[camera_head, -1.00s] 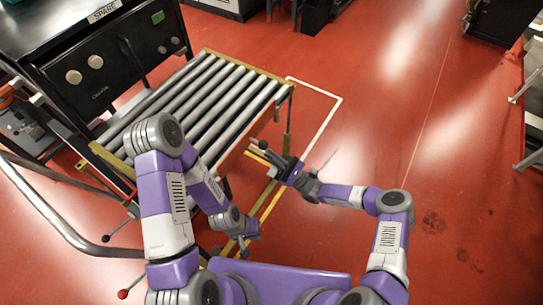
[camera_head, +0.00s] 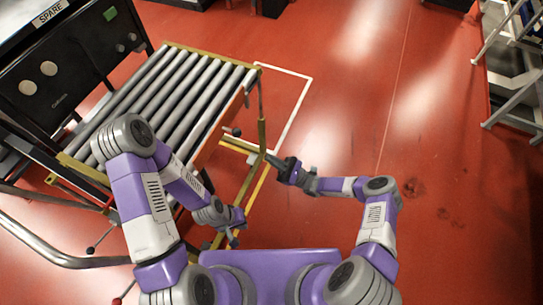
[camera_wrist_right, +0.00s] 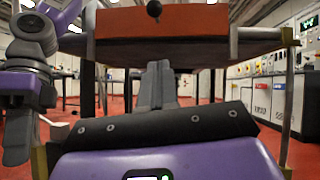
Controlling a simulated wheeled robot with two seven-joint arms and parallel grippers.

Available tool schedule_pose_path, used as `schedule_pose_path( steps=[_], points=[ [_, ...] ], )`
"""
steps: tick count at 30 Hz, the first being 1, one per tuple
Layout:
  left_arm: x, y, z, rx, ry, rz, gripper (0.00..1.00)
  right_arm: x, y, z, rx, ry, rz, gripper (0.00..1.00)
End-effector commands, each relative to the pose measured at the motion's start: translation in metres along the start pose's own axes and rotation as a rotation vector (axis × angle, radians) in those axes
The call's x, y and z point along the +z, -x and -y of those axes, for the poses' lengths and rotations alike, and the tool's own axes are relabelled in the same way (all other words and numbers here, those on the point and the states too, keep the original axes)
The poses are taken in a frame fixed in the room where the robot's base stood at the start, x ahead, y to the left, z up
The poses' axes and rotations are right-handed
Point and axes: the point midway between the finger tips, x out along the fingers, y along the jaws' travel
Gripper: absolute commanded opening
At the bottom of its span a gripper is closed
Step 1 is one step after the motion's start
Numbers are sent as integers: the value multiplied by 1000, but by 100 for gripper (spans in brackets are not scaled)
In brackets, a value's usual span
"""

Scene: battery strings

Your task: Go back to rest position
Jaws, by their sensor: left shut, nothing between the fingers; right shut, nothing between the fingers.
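My right gripper (camera_head: 262,158) is out in front of my body beside the right end of the roller conveyor, its fingers close to a yellow post. In the right wrist view its grey fingers (camera_wrist_right: 158,85) are together with nothing between them. My left gripper (camera_head: 231,238) is lower in the head view, near the yellow frame bars below the conveyor. It is small and partly hidden by its wrist there. Part of my left arm (camera_wrist_right: 28,60) shows at the left edge of the right wrist view. Neither gripper holds anything.
The roller conveyor (camera_head: 165,95) stands at front left, beside a black cabinet marked SPARE (camera_head: 70,60). An orange conveyor end panel (camera_wrist_right: 185,35) spans the right wrist view ahead of the fingers. A shelf rack (camera_head: 510,75) is far right. The red floor (camera_head: 350,120) between is clear.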

Motion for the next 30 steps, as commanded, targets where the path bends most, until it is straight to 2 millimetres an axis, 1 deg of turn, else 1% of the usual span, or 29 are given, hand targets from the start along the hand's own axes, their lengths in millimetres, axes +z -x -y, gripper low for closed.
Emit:
schedule_pose_path(
  steps=[8, 11, 14, 17, 18, 20, 21, 23, 24, 27, 30],
  points=[
    [0, 0, 0, 0, 0, 0, 0, 0, 0, 0, 2, 0, -2, 0],
    [0, 2, -1, 0, 0, 0, 0, -2, -5, -8, 40, -11, -30, 0],
    [0, 7, -2, 0, 0, 0, 0, -7, -16, -34, 151, -38, -119, 0],
    [1, 14, -5, 0, 0, 0, 0, -14, -20, -77, 341, -61, -272, 0],
    [1, 18, -7, 0, 0, 0, 0, -16, -18, -97, 431, -62, -343, 0],
    [1, 23, -8, 0, 0, 0, 0, -17, -8, -125, 569, -52, -451, 0],
    [1, 26, -10, 0, 0, 0, 0, -16, 1, -142, 659, -38, -521, 0],
    [1, 30, -11, 0, 0, 0, 0, -13, 18, -162, 789, -4, -622, 0],
    [1, 34, -13, 0, 0, 0, 0, -9, 30, -172, 874, 28, -685, 0],
    [2, 41, -15, 0, 0, 0, 0, 4, 63, -188, 1073, 132, -830, 0],
    [2, 49, -18, 0, 0, 0, 0, 22, 93, -191, 1250, 270, -953, 0]
  ],
)
